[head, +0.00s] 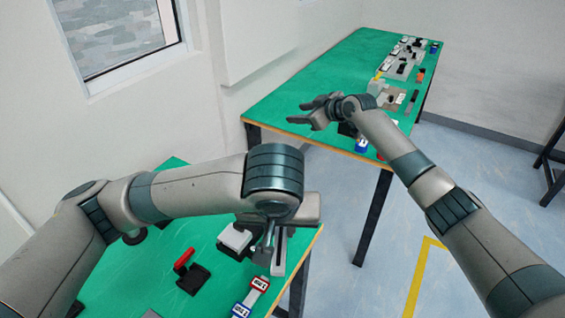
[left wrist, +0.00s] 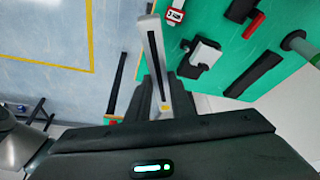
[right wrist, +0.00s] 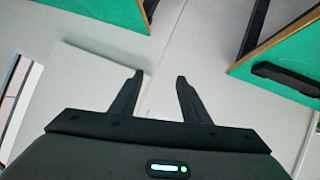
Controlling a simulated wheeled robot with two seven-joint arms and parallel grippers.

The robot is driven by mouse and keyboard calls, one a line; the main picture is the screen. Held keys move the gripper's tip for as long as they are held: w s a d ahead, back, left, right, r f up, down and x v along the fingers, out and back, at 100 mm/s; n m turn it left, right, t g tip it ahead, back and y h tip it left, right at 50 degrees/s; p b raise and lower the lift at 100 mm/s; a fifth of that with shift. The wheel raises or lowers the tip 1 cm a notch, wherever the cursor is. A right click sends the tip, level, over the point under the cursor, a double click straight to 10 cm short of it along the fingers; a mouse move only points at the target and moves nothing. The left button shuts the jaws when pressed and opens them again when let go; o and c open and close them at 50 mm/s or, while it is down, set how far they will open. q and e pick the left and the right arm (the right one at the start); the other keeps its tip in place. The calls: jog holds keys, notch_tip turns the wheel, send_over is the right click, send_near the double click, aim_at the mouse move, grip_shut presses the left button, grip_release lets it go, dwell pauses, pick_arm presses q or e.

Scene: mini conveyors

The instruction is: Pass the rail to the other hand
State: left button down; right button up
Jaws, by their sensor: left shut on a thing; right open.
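The rail is a long light-grey bar with a dark slot along it; in the left wrist view the rail (left wrist: 150,40) stands up between the fingers of my left gripper (left wrist: 163,88). In the head view the rail (head: 279,256) shows below my left gripper (head: 268,245), partly hidden by the hand, over the right edge of the near table. My left gripper is shut on it. My right gripper (head: 303,112) is open and empty, apart from the rail, by the far table's near end. In the right wrist view its fingers (right wrist: 160,80) are spread with nothing between them.
A floor gap separates the tables.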

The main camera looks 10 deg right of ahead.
jog(key=s+a+r+n+g+y, duration=0.1)
jog(key=s+a+r+n+g, duration=0.2)
jog(key=s+a+r+n, duration=0.4)
jog(key=s+a+r+n+g, duration=0.3)
jog(key=s+a+r+n, duration=0.2)
jog(key=s+a, duration=0.35)
jog(key=s+d+n+g+h, duration=0.2)
jog(key=s+n, duration=0.4)
jog(key=s, duration=0.5)
jog(key=s+d+n+g+h, duration=0.2)
jog(key=s+n+h, duration=0.3)
jog(key=s, duration=0.6)
jog(key=shift+s+d+r+n+g+h, duration=0.25)
jog(key=shift+s+d+n+g+h, duration=0.05)
jog(key=shift+s+d+n, duration=0.1)
jog(key=shift+f, duration=6)
